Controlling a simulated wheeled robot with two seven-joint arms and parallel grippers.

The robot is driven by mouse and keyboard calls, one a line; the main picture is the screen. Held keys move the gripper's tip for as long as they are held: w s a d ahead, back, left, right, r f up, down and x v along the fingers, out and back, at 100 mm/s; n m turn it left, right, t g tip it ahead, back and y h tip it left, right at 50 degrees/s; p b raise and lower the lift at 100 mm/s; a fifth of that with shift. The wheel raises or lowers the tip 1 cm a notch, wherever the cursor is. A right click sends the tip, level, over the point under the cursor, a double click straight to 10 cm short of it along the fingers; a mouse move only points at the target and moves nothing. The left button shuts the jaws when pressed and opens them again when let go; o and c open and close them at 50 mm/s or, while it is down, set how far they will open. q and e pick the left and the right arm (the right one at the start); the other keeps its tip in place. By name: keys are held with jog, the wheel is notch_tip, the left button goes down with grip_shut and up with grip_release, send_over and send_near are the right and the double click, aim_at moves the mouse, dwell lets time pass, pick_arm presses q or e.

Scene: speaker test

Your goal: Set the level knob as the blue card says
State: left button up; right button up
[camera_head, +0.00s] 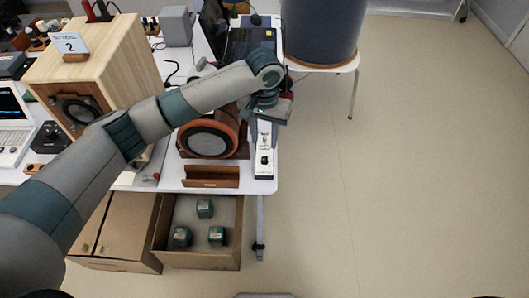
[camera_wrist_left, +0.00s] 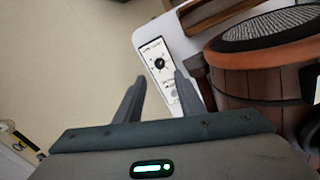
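A pale blue card (camera_head: 70,44) marked "2" stands in a wooden holder on top of a wooden speaker box. The level knob panel is a narrow white strip (camera_head: 264,170) at the table's right edge. In the left wrist view, a round black knob (camera_wrist_left: 160,63) sits on this panel with small marks around it; they are too small to read. My left gripper (camera_head: 264,118) is above the panel's far part. In the left wrist view the gripper (camera_wrist_left: 157,85) has its fingers apart and empty, with the knob showing beyond and between the tips. My right gripper is out of view.
A round orange-rimmed speaker (camera_head: 207,139) stands close left of the panel. A brown wooden tray (camera_head: 212,184) lies at the table's front edge. Below is an open cardboard box (camera_head: 200,262) with small green blocks. A dark bin (camera_head: 322,30) stands behind right. The floor at right is clear.

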aim_at(264, 158)
pick_arm(q)
notch_tip(264, 158, down, 9)
jog(key=shift+p, duration=0.7)
jog(key=shift+c, duration=0.6)
grip_shut()
